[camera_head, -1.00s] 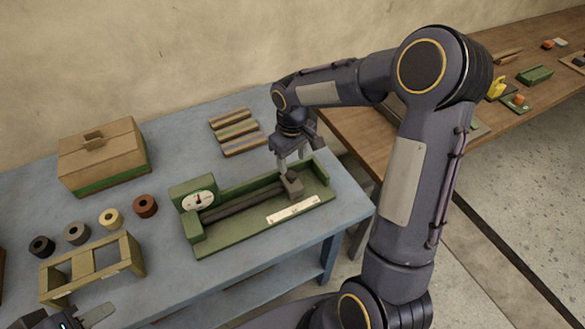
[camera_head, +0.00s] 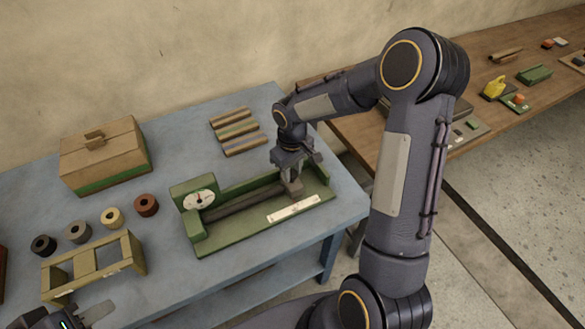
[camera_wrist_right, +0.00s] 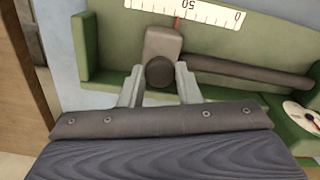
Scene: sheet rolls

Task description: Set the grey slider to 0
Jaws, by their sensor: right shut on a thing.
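The grey slider (camera_head: 293,188) sits on a dark rod in a green fixture (camera_head: 215,242), toward the fixture's right end. It also shows in the right wrist view (camera_wrist_right: 163,45), where its red pointer (camera_wrist_right: 178,22) meets the white scale (camera_wrist_right: 150,5) a little past 50, on the side away from 0. The 0 mark is at the dial end. My right gripper (camera_head: 291,176) is shut on the slider's dark round knob (camera_wrist_right: 160,73), one finger on each side. My left gripper (camera_head: 97,313) shows only partly at the bottom left, away from the fixture; its opening is unclear.
A white dial (camera_head: 199,199) stands at the fixture's left end. Wooden strips (camera_head: 235,130) lie behind. The rod is clear between slider and dial.

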